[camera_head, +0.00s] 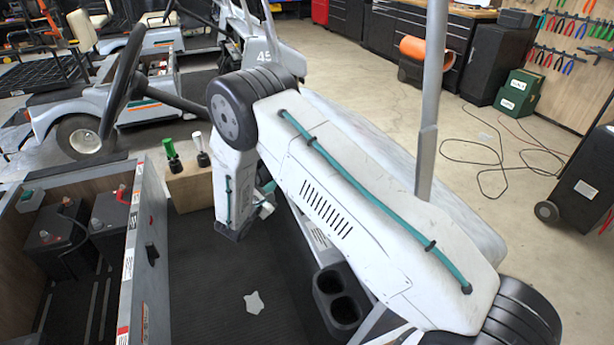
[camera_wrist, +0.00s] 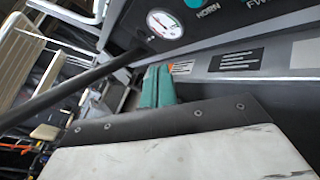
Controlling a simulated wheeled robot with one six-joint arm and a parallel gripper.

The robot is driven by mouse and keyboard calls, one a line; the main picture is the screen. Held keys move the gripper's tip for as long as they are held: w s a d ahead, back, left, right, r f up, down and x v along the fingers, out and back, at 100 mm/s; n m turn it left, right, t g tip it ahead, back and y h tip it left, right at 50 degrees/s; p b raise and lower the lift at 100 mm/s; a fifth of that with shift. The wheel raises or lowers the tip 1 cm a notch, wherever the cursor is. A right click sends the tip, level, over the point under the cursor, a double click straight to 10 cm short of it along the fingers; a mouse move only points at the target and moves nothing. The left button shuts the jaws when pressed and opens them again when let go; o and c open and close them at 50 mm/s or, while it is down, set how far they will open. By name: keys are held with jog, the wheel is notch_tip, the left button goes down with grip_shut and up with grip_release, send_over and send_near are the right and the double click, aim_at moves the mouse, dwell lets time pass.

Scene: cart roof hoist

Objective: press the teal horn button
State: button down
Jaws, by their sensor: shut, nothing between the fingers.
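In the wrist view, the teal horn button (camera_wrist: 195,3) is cut off by the top edge, just above the printed HORN label on a dark panel. My gripper (camera_wrist: 158,72) shows there as two teal fingers side by side, shut and empty. Its tips are below and left of the button in the picture, apart from it. In the head view my arm hides much of the dash area, and I cannot make out the button or the fingertips.
A round gauge (camera_wrist: 163,24) sits left of the button, near a dark slanted bar (camera_wrist: 75,90). A cup holder (camera_head: 340,298) and an open battery compartment (camera_head: 135,235) are nearby.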

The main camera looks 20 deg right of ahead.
jog(key=d, duration=0.9)
jog(key=shift+d, duration=0.15)
dwell(2.0)
jog(key=shift+d, duration=0.25)
jog(key=shift+d, duration=0.4)
dwell(0.6)
dwell(0.4)
jog(key=shift+a, duration=0.8)
jog(key=shift+a, duration=0.1)
jog(key=shift+a, duration=2.4)
